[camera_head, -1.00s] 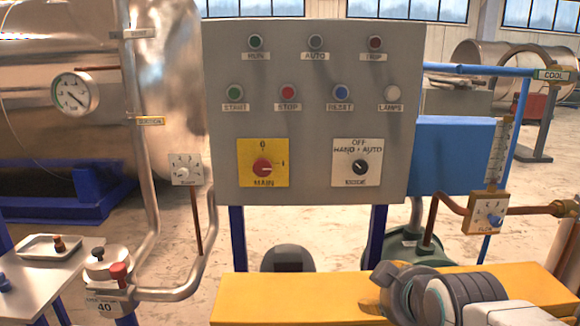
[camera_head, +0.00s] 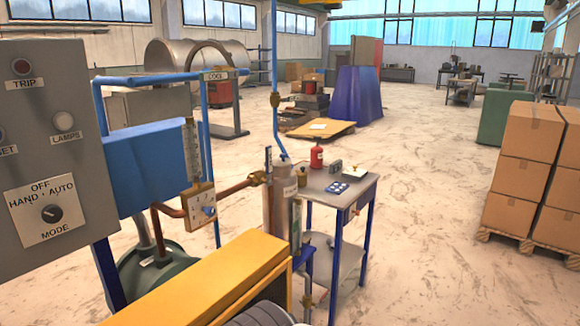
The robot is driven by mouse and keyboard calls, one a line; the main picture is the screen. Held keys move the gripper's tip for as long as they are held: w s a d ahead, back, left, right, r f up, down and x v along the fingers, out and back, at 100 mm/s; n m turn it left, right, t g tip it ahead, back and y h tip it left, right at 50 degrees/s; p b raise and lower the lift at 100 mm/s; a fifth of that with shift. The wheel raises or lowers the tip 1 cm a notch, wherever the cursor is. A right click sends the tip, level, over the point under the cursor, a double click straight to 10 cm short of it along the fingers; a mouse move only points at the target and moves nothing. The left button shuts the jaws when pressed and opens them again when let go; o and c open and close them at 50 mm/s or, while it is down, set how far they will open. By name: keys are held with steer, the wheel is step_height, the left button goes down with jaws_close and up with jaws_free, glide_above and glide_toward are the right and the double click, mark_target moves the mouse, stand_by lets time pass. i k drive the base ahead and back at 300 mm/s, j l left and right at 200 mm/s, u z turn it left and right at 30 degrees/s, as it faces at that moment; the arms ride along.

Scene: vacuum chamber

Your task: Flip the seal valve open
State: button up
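No part that I can read as the seal valve stands out. A flow gauge with a blue knob (camera_head: 208,210) is left of the cylinder. My gripper is not in view; only a dark rounded part of my arm shows at the bottom edge.
The grey control panel (camera_head: 50,150) fills the left. A yellow beam (camera_head: 215,285) crosses the lower front. A small metal table (camera_head: 335,185) holds a red bottle (camera_head: 317,157). Stacked cartons (camera_head: 525,150) stand on a pallet at right. The floor between is clear.

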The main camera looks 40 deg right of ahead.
mark_target(268, 150)
steer(key=z, duration=1.15)
steer(key=l+u, duration=0.15)
steer(key=i+j, duration=0.05)
